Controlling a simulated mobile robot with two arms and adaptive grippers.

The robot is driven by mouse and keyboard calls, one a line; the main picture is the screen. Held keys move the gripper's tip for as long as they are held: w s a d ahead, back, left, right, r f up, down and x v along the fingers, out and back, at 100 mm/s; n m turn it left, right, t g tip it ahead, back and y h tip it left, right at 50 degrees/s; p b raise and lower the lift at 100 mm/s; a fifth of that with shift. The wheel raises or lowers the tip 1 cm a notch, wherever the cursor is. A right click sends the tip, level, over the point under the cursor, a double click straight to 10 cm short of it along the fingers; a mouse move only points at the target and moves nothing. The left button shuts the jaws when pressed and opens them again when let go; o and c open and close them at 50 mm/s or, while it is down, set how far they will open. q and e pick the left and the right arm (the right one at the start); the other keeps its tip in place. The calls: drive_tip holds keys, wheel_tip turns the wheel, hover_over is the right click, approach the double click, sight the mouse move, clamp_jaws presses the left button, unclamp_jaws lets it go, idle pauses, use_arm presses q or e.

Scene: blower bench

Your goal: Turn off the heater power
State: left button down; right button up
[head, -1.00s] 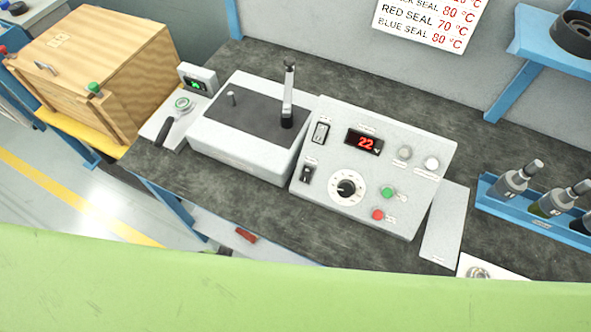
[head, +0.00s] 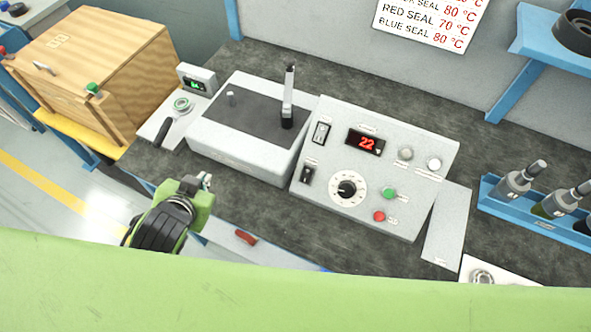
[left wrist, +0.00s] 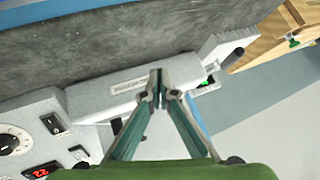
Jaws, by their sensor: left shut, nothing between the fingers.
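The white control panel (head: 420,165) stands on the dark bench with a red display (head: 366,142) reading 22. The lower switch also shows in the left wrist view (left wrist: 53,123). My left gripper (head: 206,181) is shut and empty near the bench's front edge, left of the panel and apart from it. Its closed fingertips (left wrist: 158,78) show in the left wrist view. My right gripper is not in view.
A grey box with an upright lever (head: 288,95) stands left of the panel. A black dial (head: 347,188), a green button (head: 389,194) and a red button (head: 379,216) are on the panel.

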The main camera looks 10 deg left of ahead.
use_arm(q)
drive_tip(key=w+d+r+m+t+h, duration=0.4)
drive_tip(key=w+r+m, duration=0.1)
drive_tip(key=r, duration=0.3)
drive_tip(key=w+d+r+m+t+h, duration=0.3)
drive_tip(key=w+r+m+h, duration=0.15)
drive_tip(key=r, duration=0.25)
drive_tip(key=s+d+f+m+g+h, duration=0.3)
drive_tip(key=s+d+m+g+h, duration=0.4)
drive_tip(key=m, duration=0.4)
drive_tip(key=s+a+f+m+g+y, duration=0.2)
drive_tip(key=s+f+m+g, duration=0.1)
drive_tip(key=s+f+g, duration=0.1)
drive_tip(key=shift+s+a+f+g, duration=0.15)
drive_tip(key=shift+a+g, duration=0.2)
drive_tip(key=shift+g, duration=0.15)
